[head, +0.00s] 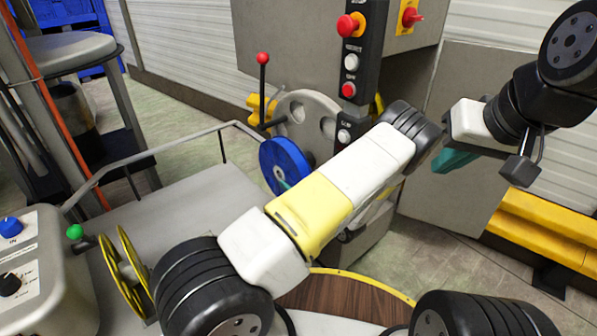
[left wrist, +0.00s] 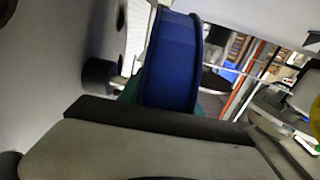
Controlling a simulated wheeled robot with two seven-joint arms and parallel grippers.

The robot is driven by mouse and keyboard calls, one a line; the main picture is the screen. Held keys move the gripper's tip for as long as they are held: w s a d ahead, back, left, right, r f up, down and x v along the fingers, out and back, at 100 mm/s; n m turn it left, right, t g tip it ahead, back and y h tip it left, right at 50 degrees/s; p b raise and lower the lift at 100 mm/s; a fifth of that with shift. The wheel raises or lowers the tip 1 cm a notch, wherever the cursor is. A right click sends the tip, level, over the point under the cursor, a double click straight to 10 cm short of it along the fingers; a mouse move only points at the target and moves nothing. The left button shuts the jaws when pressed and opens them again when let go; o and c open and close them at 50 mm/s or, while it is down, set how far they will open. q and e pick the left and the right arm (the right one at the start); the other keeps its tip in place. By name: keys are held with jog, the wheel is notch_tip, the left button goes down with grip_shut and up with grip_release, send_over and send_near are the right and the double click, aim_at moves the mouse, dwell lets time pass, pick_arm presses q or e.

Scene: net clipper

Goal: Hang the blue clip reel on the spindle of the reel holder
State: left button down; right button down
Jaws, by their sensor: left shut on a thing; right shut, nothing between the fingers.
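The blue reel (head: 284,163) is upright beside the grey disc-shaped plate (head: 318,107) of the machine in the head view. In the left wrist view the blue reel (left wrist: 172,62) fills the middle, with teal fingertip edges beside it. My left gripper (head: 284,184) is shut on the reel; my forearm hides most of it. A dark round stub with a light pin (left wrist: 118,80), perhaps the spindle, is between the pale plate and the reel. I cannot tell whether the pin enters the reel. My right gripper (head: 456,160) is shut and empty, at the right, apart from the reel.
A control post with red buttons (head: 348,88) rises above my forearm. A yellow-rimmed reel (head: 125,275) is at lower left near a grey control box (head: 40,275). A grey rail runs across the left.

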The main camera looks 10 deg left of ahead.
pick_arm(q)
jog(key=shift+w+d+f, duration=0.1)
jog(key=shift+w+d, duration=0.7)
jog(key=shift+w, duration=0.15)
jog(key=shift+w+d, duration=0.75)
jog(key=shift+w, duration=0.2)
